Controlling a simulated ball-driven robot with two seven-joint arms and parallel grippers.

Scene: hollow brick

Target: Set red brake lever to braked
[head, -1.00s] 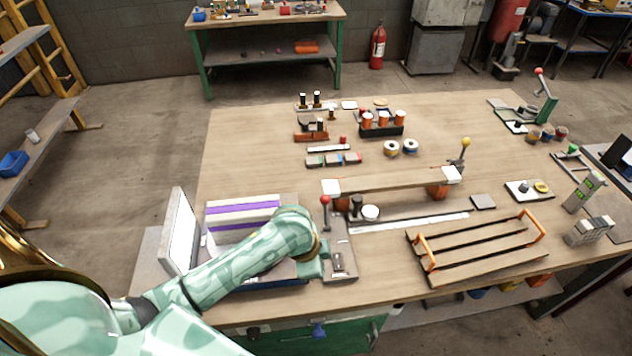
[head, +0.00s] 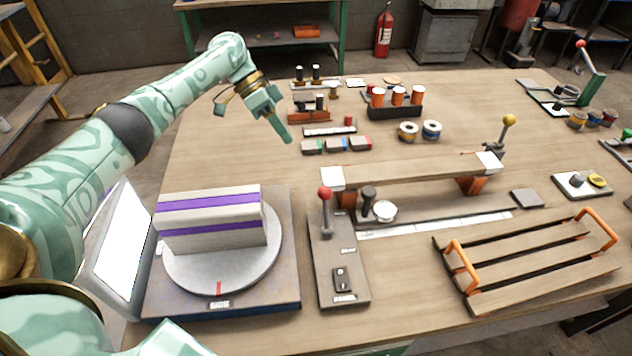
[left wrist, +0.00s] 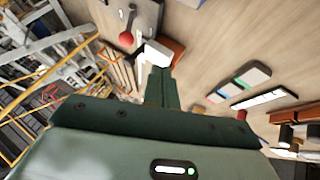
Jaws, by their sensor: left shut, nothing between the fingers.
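The lever with a red ball knob (head: 325,194) stands on a narrow grey plate (head: 341,270) just right of the round turntable. Its stem looks nearly upright in the head view. In the left wrist view the red knob (left wrist: 126,38) shows at the upper left. My left gripper (head: 288,139) is shut and empty, above the table behind the lever and well apart from it. Its closed fingers (left wrist: 160,85) show in the left wrist view. My right gripper is not in view.
The turntable (head: 185,277) holds a grey block with purple bands (head: 212,228). A long beam (head: 410,175) on orange supports stands right of the lever, with a dark-handled part (head: 368,200) close beside it. Another red-knobbed lever (head: 581,45) stands at the back right.

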